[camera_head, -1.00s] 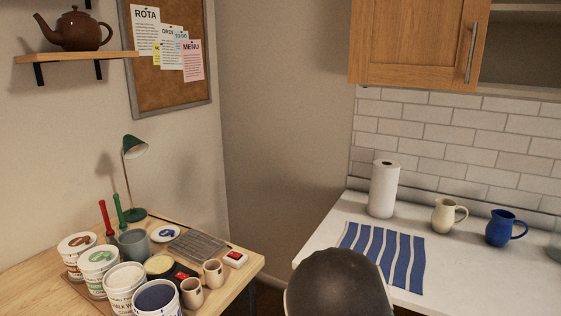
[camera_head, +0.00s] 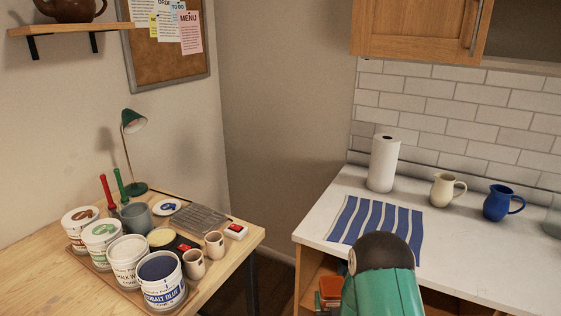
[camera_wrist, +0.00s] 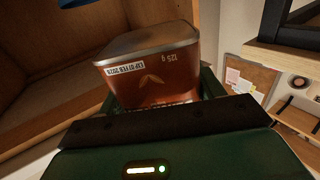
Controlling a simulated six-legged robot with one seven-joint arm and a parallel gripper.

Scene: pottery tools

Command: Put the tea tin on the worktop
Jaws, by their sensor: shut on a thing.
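The tea tin (camera_wrist: 155,82), reddish brown with a leaf mark and a grey metal end, is in the wrist view. My gripper (camera_wrist: 160,95) is shut on it, with dark green fingers at its two sides. The white worktop (camera_head: 490,255) is at the right in the head view. My arm hides part of its front edge. An orange-red shape (camera_head: 331,287) shows left of my arm, below the worktop's edge, by the open wooden shelf space; it seems to be the held tin. My fingertips are mostly hidden there.
A blue-striped cloth (camera_head: 375,228) lies on the worktop's left part. A paper roll (camera_head: 383,163), a cream jug (camera_head: 446,190) and a blue jug (camera_head: 502,203) stand behind. The worktop's front right is clear. A wooden table (camera_head: 50,280) with pots is at the left.

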